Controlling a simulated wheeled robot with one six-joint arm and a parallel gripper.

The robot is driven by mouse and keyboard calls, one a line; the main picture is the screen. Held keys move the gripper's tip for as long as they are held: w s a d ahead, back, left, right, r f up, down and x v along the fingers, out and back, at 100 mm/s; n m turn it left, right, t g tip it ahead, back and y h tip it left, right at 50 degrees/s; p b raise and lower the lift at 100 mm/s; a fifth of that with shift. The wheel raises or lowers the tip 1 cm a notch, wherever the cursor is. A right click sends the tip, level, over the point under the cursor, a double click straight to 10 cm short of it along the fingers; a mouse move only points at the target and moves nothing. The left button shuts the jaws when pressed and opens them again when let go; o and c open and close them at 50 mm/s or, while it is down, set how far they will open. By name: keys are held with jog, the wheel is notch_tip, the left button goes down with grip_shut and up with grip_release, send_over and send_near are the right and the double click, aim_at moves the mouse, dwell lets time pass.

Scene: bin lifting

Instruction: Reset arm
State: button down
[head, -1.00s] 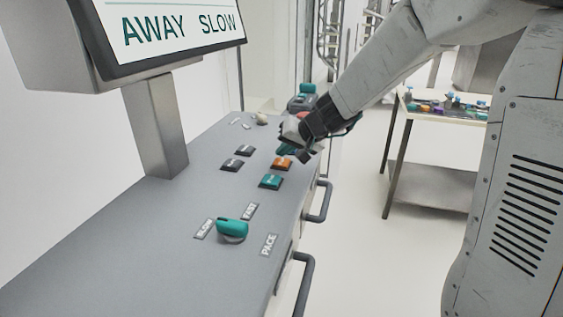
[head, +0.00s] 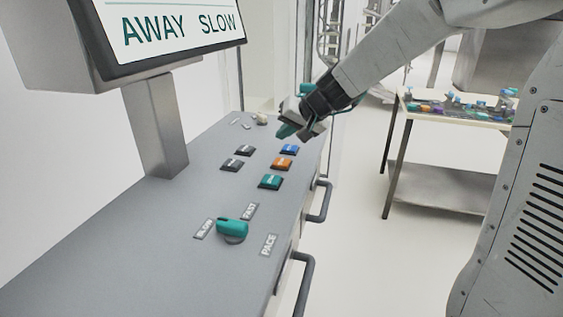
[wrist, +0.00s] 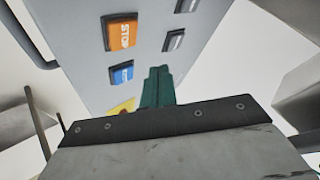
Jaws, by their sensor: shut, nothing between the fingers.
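My gripper (head: 288,131) is above the far end of the grey control panel (head: 120,235), clear of the buttons. In the wrist view its teal fingers (wrist: 157,88) are together with nothing between them. A blue button (head: 289,149), an orange button (head: 282,163) and a teal button (head: 270,182) stand in a row on the panel. The orange button (wrist: 121,34) and the blue button (wrist: 121,73) also show in the wrist view, left of the fingers. The fingers look apart from them.
A screen (head: 175,28) reading "AWAY SLOW" stands on a post at the left. A teal knob (head: 232,229) is near the front of the panel, by the SLOW and FAST labels. Grey handles line its right side. A table (head: 405,112) with small objects stands at the right.

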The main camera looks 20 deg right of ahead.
dwell(0.5)
jog(key=shift+s+a+f, duration=0.1)
jog(key=shift+s+a, duration=0.1)
jog(key=s+f+g, duration=0.1)
jog(key=s+a+g, duration=0.1)
jog(key=s, duration=0.1)
jog(key=s+f, duration=0.1)
jog(key=s, duration=0.1)
jog(key=shift+s+a+f+g+y, duration=0.2)
jog(key=shift+f+g+y, duration=0.1)
jog(key=shift+g, duration=0.1)
jog(key=s, duration=0.3)
jog(key=s+g, duration=0.1)
jog(key=s, duration=0.2)
jog(key=s+n+g, duration=0.1)
jog(key=s, duration=0.2)
jog(key=shift+a, duration=0.25)
jog(key=s+d+r+n+g+h, duration=0.1)
jog(key=s+d+h, duration=0.1)
jog(key=s, duration=0.9)
jog(key=s+d+r+n+h, duration=0.1)
jog(key=s+d+h, duration=0.2)
jog(key=s, duration=0.8)
jog(key=shift+s+g, duration=0.15)
jog(key=shift+g, duration=0.25)
